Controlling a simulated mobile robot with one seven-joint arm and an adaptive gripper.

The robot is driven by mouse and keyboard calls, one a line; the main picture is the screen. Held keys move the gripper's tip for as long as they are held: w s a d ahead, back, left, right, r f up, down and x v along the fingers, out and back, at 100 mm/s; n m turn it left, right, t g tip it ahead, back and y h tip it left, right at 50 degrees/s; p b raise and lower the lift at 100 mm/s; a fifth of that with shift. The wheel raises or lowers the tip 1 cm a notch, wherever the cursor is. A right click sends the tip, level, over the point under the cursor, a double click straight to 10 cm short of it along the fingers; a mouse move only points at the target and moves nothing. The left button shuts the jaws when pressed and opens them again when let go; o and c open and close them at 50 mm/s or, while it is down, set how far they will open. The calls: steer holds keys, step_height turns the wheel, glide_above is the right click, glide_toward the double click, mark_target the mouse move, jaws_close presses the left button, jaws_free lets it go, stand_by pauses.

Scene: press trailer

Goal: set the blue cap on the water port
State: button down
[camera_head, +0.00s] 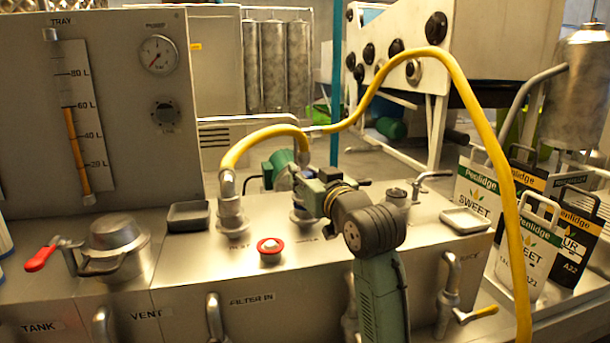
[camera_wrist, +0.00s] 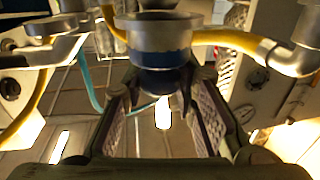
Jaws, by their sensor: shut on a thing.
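The blue cap (camera_wrist: 165,58) is between the fingertips of my gripper (camera_wrist: 163,82) in the wrist view, and the gripper is shut on it. A round grey metal rim (camera_wrist: 160,20) adjoins the blue part in that view. I cannot tell whether this rim belongs to the cap or a port. In the head view my gripper (camera_head: 306,182) is low over the steel bench, just above a metal port (camera_head: 303,216) with a blurred label, apparently the water port. The gripper and wrist hide most of the cap there, and whether it touches the port is unclear.
A yellow hose (camera_head: 452,75) arches behind and right of my arm, joining a metal fitting (camera_head: 230,212) on the left. Cartons (camera_head: 478,190) stand right.

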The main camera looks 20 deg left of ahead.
steer(key=shift+f+b, duration=0.35)
steer(key=shift+f, duration=0.25)
stand_by(0.4)
steer(key=c, duration=1.6)
jaws_free()
steer(key=shift+o, duration=0.2)
steer(key=v, duration=1.1)
